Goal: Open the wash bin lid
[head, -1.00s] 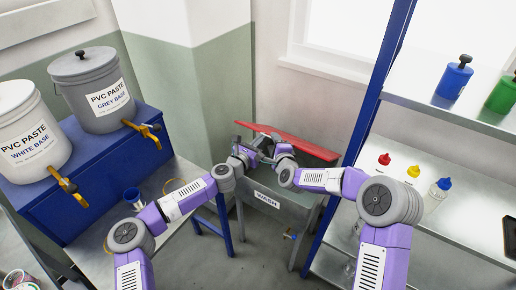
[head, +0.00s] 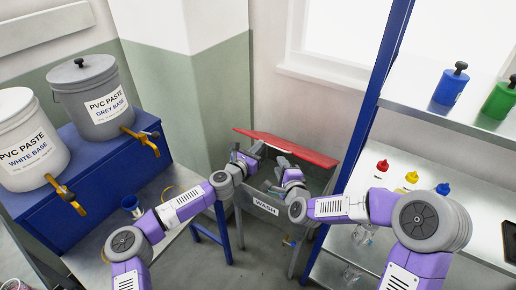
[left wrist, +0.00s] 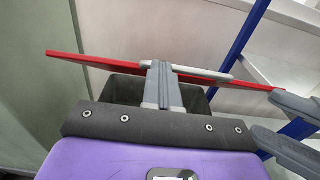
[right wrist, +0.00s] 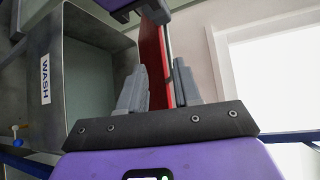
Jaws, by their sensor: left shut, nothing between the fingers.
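The wash bin (head: 252,203), a grey metal box with a WASH label, shows its dark inside; it also shows in the right wrist view (right wrist: 85,92). Its red lid (head: 300,149) is tilted up at the back, seen nearly edge-on in the left wrist view (left wrist: 90,62). A grey bar handle (left wrist: 205,72) runs along the lid. My left gripper (left wrist: 163,72) is shut and empty in front of the lid and handle. My right gripper (right wrist: 160,78) is open over the bin, with the lid's edge in line with the gap between its fingers; contact is unclear.
A blue-posted shelf (head: 408,165) with bottles stands close on the right. Paste buckets (head: 95,98) with taps sit on a blue stand (head: 110,150) at the left. A small tap (head: 288,241) sticks out of the bin's lower front. A wall is behind the bin.

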